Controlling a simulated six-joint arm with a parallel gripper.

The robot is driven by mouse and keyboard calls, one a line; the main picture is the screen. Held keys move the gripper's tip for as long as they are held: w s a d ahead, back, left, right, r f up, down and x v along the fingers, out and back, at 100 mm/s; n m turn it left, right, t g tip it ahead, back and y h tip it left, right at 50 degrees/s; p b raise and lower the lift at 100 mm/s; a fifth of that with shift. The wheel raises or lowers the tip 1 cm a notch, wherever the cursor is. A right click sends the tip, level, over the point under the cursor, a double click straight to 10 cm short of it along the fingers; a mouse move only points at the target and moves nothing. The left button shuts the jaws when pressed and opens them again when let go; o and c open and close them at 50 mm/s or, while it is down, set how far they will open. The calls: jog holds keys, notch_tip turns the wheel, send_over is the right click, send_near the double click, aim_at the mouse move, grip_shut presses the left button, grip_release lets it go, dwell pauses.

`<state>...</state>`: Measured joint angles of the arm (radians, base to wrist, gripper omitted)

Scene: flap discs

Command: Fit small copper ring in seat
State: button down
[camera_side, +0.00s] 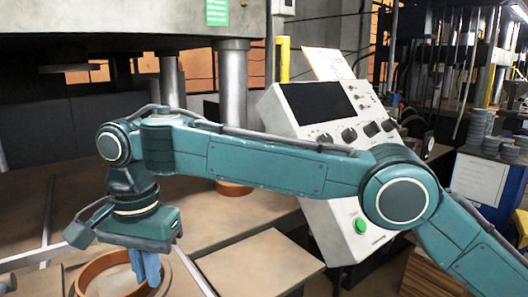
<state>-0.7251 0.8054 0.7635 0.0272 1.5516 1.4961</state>
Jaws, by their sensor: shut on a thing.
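A large copper-brown ring (97,272) stands at the lower left, partly hidden behind my gripper. My gripper (146,278) points down at this ring, its blue fingers close together and overlapping the ring's right part in the picture. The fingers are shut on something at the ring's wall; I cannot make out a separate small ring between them. A pale round rim (183,284) shows around the ring's right side. It may be the seat, but its inside is mostly hidden.
A brown board (262,262) lies right of my gripper. A white control box (335,215) with a green button stands behind my arm. A steel column (234,85) rises at the back, with a copper-brown collar (234,188) at its foot.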

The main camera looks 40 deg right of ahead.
jog(key=shift+r, duration=0.1)
jog(key=c, duration=1.5)
grip_release()
jog(key=shift+r, duration=1.2)
jog(key=shift+s+d+r, duration=0.1)
jog(key=shift+s, duration=0.05)
jog(key=shift+r, duration=0.1)
